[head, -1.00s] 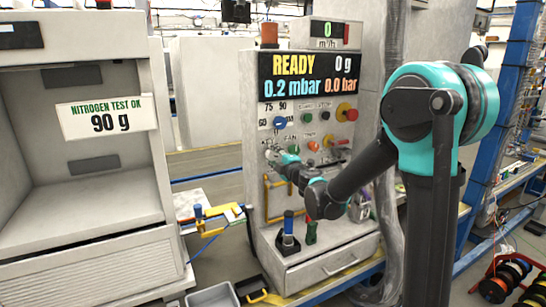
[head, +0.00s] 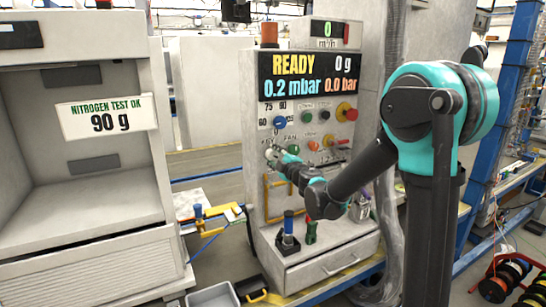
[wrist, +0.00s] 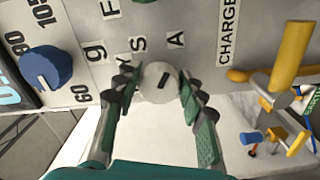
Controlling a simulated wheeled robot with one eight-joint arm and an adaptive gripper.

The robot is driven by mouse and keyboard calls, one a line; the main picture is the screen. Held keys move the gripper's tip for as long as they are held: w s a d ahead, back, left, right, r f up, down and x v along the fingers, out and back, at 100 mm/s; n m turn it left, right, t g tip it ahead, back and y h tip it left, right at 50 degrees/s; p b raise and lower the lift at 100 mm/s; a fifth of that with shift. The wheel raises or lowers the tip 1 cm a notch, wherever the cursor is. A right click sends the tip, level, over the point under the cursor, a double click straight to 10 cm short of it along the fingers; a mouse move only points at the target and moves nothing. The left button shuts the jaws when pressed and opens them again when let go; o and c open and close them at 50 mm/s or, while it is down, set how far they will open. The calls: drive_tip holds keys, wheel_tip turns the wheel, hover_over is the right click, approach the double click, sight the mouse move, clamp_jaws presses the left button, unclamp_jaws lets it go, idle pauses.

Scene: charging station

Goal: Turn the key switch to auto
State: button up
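The key switch (wrist: 160,82) shows in the wrist view as a round pale knob with a short dark mark on its face. The mark lies at a slant, its upper end leaning right. Letter labels S (wrist: 140,44) and A (wrist: 176,41) are printed above it. My gripper (wrist: 160,85) has one finger on each side of the knob, very close to its edges; I cannot tell whether both touch. In the head view my gripper (head: 272,153) is at the panel's left side, just below the KEY label, and hides most of the switch.
A blue rotary knob (wrist: 46,67) is left of the switch in the wrist view. A yellow handle (wrist: 290,57) stands out at the right. In the head view, several buttons and a red knob (head: 346,112) are right of my gripper, below the READY display (head: 309,75).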

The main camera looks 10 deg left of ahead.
drive_tip(key=o, duration=0.3)
drive_tip(key=v, duration=1.2)
